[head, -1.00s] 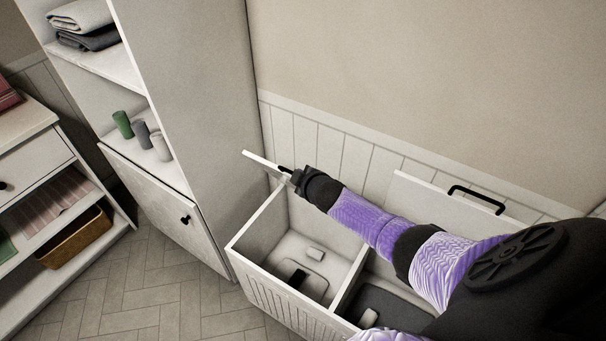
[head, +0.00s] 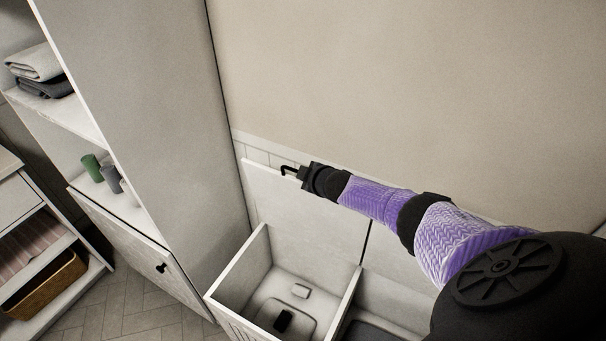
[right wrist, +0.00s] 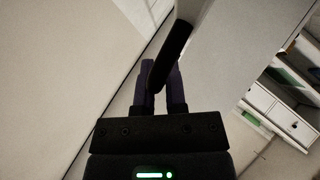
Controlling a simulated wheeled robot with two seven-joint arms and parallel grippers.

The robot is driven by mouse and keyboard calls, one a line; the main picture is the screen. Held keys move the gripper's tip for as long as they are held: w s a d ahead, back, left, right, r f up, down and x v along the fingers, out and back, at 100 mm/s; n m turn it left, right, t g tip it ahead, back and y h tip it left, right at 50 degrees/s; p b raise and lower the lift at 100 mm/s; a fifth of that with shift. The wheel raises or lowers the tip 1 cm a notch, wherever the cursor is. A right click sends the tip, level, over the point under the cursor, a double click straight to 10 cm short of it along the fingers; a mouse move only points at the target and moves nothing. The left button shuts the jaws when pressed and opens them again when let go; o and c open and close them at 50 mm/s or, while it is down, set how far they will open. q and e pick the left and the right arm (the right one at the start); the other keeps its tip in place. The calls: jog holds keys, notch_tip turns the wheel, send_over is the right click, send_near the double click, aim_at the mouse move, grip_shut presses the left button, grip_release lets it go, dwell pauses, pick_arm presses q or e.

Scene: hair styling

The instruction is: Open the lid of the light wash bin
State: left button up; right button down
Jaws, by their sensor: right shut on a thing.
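The white bin (head: 240,262) stands against the wall, and its left compartment is open. Its left lid (head: 300,212) stands raised and about upright at the back. My right gripper (head: 297,172) is at the lid's top edge, shut on the black lid handle (head: 286,169). In the right wrist view, the dark handle bar (right wrist: 174,48) lies between the fingers of my right gripper (right wrist: 160,80). My right arm hides part of the lids. My left gripper is not in view.
A second raised panel (head: 392,250) stands behind the right compartment, partly covered by my arm. A tall cabinet (head: 150,100) stands close on the left, with folded towels (head: 38,70) on a shelf.

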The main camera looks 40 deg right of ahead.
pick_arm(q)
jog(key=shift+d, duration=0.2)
pick_arm(e)
jog(key=c, duration=0.7)
grip_release()
pick_arm(q)
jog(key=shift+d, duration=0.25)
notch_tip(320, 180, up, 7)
jog(key=p, duration=0.7)
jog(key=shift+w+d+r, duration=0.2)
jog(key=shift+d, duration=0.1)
pick_arm(e)
jog(key=v, duration=1)
